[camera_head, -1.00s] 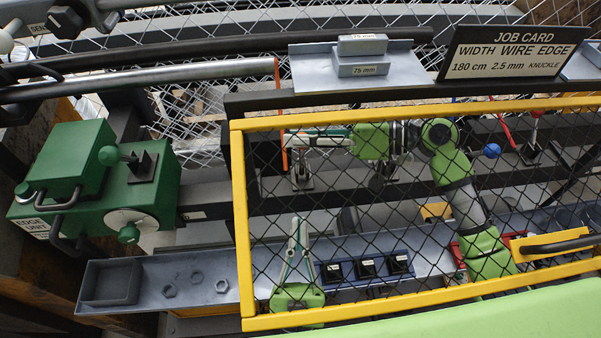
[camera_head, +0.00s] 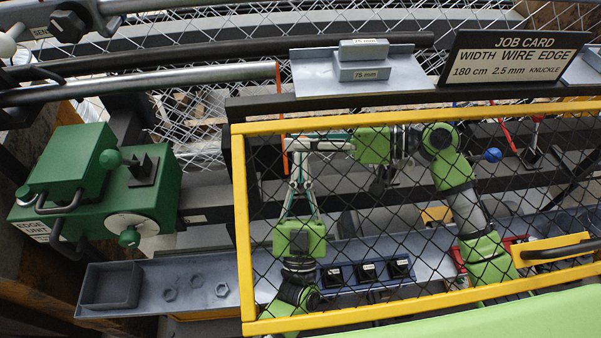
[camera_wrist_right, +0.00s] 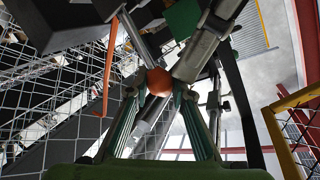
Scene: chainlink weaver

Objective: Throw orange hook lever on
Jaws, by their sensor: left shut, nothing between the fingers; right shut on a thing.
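The orange hook lever's round orange knob (camera_wrist_right: 158,82) shows in the right wrist view on a silver shaft. My right gripper (camera_wrist_right: 160,84) is shut on this knob. In the head view my right gripper (camera_head: 292,145) reaches left behind the mesh guard, and its fingers hide the knob. A thin orange hook (camera_head: 281,115) hangs just left of its fingertips; an orange hooked rod (camera_wrist_right: 108,75) also shows in the wrist view. My left gripper (camera_head: 301,165) points up from below, shut and empty, its tips close under the right gripper and overlapping the lever bracket.
A yellow-framed mesh guard (camera_head: 240,220) stands in front of both grippers. A green edge unit (camera_head: 110,190) is at the left. A blue-knobbed lever (camera_head: 492,154) is at the right.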

